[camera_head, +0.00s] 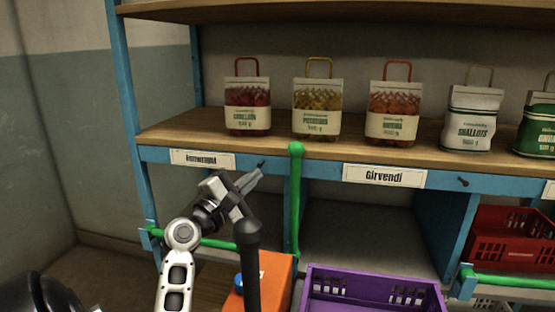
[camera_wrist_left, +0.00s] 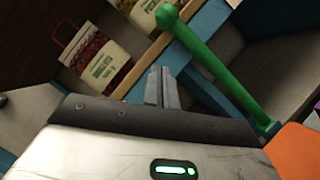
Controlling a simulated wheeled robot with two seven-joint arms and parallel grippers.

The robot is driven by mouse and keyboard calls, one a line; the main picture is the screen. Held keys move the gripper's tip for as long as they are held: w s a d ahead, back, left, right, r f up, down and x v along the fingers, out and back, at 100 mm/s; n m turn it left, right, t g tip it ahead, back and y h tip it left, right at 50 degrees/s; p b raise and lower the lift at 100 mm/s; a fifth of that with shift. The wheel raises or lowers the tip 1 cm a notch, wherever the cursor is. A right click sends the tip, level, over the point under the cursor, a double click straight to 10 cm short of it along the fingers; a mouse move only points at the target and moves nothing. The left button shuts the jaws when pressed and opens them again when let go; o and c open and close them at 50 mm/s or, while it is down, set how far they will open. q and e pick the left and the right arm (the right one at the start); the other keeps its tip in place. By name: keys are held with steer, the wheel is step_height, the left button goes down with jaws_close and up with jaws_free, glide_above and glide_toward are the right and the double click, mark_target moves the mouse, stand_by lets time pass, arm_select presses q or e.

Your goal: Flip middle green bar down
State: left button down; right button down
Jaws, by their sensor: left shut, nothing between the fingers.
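The middle green bar (camera_head: 296,200) stands upright in the head view, with its round knob end at the level of the shelf edge. In the left wrist view the green bar (camera_wrist_left: 215,68) runs at a slant, knob at upper left. My left gripper (camera_head: 252,178) is left of the bar, apart from it, in front of the blue shelf edge. In the left wrist view its fingers (camera_wrist_left: 161,88) are shut with nothing between them, pointing toward the shelf edge. My right gripper does not show.
Other green bars lie level at the left (camera_head: 205,241) and right (camera_head: 510,282). Below are an orange box (camera_head: 278,280), a purple crate (camera_head: 372,279) and a red crate (camera_head: 495,245).

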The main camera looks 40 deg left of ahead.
arm_select(q)
steer(key=shift+w+d+r+p, duration=0.25)
steer(key=shift+w+r, duration=0.2)
steer(key=shift+w, duration=0.65)
steer(key=shift+w+d+r+p, duration=0.25)
steer(key=shift+w+r, duration=0.2)
steer(key=shift+w, duration=0.6)
steer(key=shift+w+d+r+p, duration=0.15)
steer(key=shift+w+d+r, duration=0.25)
steer(key=shift+w, duration=0.7)
